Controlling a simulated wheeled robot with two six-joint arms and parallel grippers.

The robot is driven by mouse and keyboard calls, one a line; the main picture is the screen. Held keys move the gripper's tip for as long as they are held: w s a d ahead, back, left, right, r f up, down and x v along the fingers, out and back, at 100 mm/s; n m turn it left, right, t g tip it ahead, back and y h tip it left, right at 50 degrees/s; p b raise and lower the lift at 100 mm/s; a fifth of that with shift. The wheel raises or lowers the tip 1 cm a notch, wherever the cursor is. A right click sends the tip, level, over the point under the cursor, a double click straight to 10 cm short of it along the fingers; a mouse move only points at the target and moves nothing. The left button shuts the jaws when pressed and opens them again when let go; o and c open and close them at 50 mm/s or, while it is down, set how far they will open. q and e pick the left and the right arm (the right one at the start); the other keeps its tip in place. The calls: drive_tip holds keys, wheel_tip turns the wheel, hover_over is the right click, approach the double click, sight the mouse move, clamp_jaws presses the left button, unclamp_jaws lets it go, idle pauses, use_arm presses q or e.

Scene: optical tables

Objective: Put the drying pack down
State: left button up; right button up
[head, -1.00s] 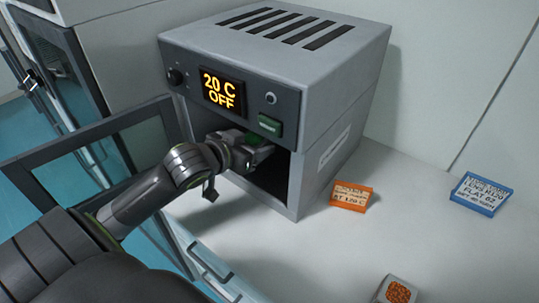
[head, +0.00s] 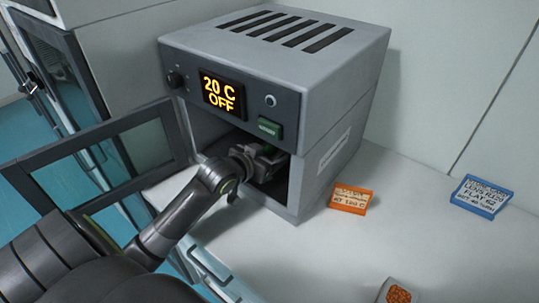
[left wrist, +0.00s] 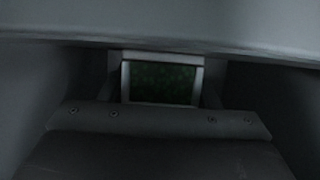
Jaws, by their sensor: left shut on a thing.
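A drying pack (left wrist: 161,83) with dark green contents in a pale frame shows in the left wrist view, in front of my left gripper. My left gripper (head: 266,160) is shut on it, inside the open chamber of the grey oven (head: 322,85). In the head view, the gripper and the oven front hide most of the pack. The dark chamber floor lies below; I cannot tell whether the pack touches it. My right gripper is not in view.
The oven door (head: 95,150) hangs open at left, beside my left arm. The oven display reads 20 C OFF. An orange card (head: 350,199), a blue card (head: 481,197) and a pack with orange contents (head: 398,293) are on the white bench (head: 330,250).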

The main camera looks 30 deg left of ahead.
use_arm(q)
drive_tip(key=o, duration=1.1)
drive_tip(key=shift+f, duration=0.1)
drive_tip(key=shift+c, duration=0.2)
drive_tip(key=shift+s, duration=0.15)
drive_tip(key=p+v, duration=0.1)
drive_tip(key=v, duration=1)
drive_tip(key=shift+s+r, duration=0.3)
drive_tip(key=shift+s, duration=0.05)
